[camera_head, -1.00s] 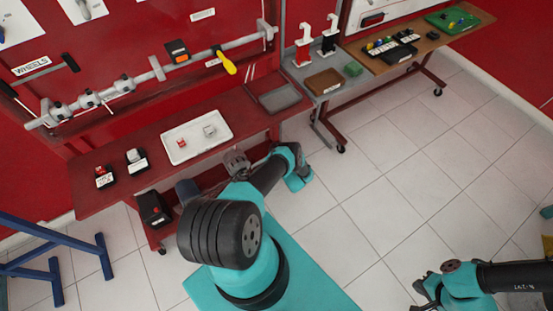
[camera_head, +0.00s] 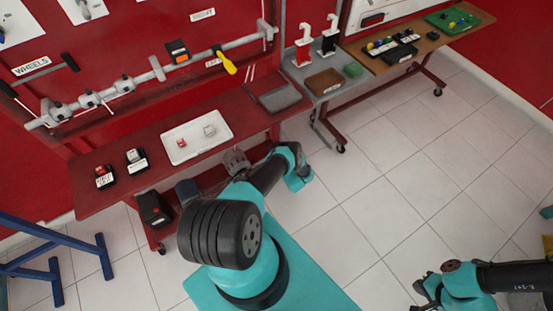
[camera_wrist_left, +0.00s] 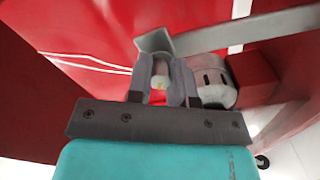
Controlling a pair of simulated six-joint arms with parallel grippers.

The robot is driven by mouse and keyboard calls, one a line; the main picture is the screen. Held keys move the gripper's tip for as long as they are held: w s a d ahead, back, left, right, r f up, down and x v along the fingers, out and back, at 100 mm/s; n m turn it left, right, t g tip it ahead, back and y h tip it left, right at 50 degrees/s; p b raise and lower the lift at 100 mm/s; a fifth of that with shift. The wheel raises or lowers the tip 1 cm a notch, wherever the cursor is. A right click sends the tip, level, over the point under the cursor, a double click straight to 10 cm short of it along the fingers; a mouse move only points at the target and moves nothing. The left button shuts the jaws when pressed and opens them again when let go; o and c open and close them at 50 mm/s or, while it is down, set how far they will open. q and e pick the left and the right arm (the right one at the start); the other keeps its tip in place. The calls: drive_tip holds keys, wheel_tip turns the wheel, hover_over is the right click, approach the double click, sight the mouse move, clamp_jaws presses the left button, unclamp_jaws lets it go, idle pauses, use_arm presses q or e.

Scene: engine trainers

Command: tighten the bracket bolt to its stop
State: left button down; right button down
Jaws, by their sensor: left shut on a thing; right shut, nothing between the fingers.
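In the left wrist view my left gripper (camera_wrist_left: 162,88) is shut on a small pale piece (camera_wrist_left: 160,81) with some red below it. I cannot tell whether this piece is the bracket bolt. A grey angled metal part (camera_wrist_left: 153,41) sits just beyond the fingertips. A round grey part with dark slots (camera_wrist_left: 216,82) is beside the right finger. In the head view the left arm reaches to the red bench's front edge, and its fingers are hidden. My right gripper (camera_head: 424,289) is shut and empty at the lower right, away from the bench.
The red bench (camera_head: 110,196) carries a white tray (camera_head: 176,153) with two small blocks. A yellow-handled tool (camera_head: 229,66) hangs by the grey rail (camera_head: 130,84). A grey side table (camera_head: 333,92) and a blue trestle (camera_head: 55,270) stand nearby. Tiled floor is open to the right.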

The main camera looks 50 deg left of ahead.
use_arm(q)
drive_tip(key=m, duration=1.2)
drive_tip(key=shift+m, duration=0.3)
drive_tip(key=c, duration=1)
unclamp_jaws()
drive_tip(key=shift+w, duration=0.1)
drive_tip(key=shift+d, duration=0.1)
drive_tip(key=s+d, duration=0.1)
drive_tip(key=d, duration=0.4)
drive_tip(key=s+d, duration=0.1)
drive_tip(key=d, duration=0.5)
drive_tip(key=s+d, duration=0.1)
drive_tip(key=d, duration=0.5)
drive_tip(key=shift+s, duration=0.2)
